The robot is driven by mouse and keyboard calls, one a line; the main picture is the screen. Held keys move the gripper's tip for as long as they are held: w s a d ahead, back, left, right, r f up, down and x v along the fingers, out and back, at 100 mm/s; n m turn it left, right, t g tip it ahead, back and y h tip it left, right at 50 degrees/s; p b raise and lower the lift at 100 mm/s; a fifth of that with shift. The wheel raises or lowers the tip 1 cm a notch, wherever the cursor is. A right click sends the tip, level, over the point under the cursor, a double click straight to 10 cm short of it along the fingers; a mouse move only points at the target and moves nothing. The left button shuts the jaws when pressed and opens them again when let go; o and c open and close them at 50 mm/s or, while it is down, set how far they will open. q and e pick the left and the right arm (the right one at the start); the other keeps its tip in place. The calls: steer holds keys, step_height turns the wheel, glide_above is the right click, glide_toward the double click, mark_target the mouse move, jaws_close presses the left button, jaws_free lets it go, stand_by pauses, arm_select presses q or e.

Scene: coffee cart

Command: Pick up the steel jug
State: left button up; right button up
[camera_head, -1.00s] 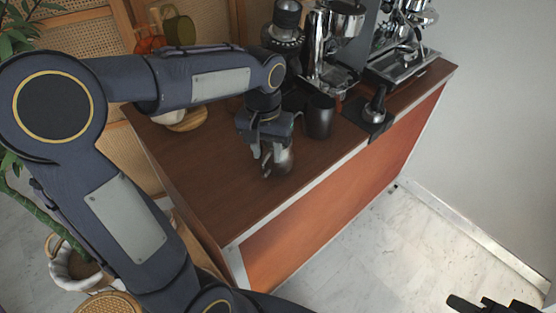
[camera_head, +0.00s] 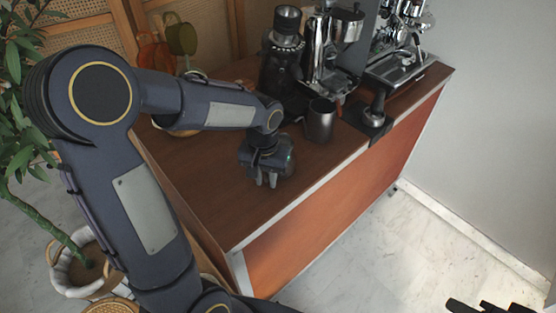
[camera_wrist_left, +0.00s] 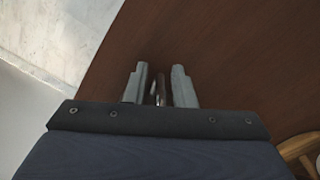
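My left gripper (camera_head: 265,181) points down low over the brown counter top, near its front edge. In the left wrist view its two fingers (camera_wrist_left: 160,88) stand apart. A narrow shiny metal piece (camera_wrist_left: 157,92) shows between them with a gap beside it; it looks like part of the steel jug. The rest of the jug is hidden by the gripper in the head view. A dark steel cylindrical cup (camera_head: 320,121) stands upright farther back, apart from the gripper. Only part of my right gripper (camera_head: 488,305) shows at the bottom right corner, away from the counter.
The counter (camera_head: 222,211) is clear in front and to the left of the gripper. A black grinder (camera_head: 282,60), an espresso machine (camera_head: 402,55) and a tamper on a black mat (camera_head: 373,117) stand behind and to the right. A potted plant (camera_head: 75,240) stands at the left.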

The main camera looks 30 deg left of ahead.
arm_select(q)
jaws_close()
steer(key=shift+r, duration=0.1)
steer(key=shift+w+r, duration=0.1)
steer(key=shift+r, duration=0.55)
steer(key=w+d+r, duration=0.7)
steer(key=d+r, duration=0.4)
steer(key=d, duration=0.1)
steer(key=shift+r+b, duration=0.3)
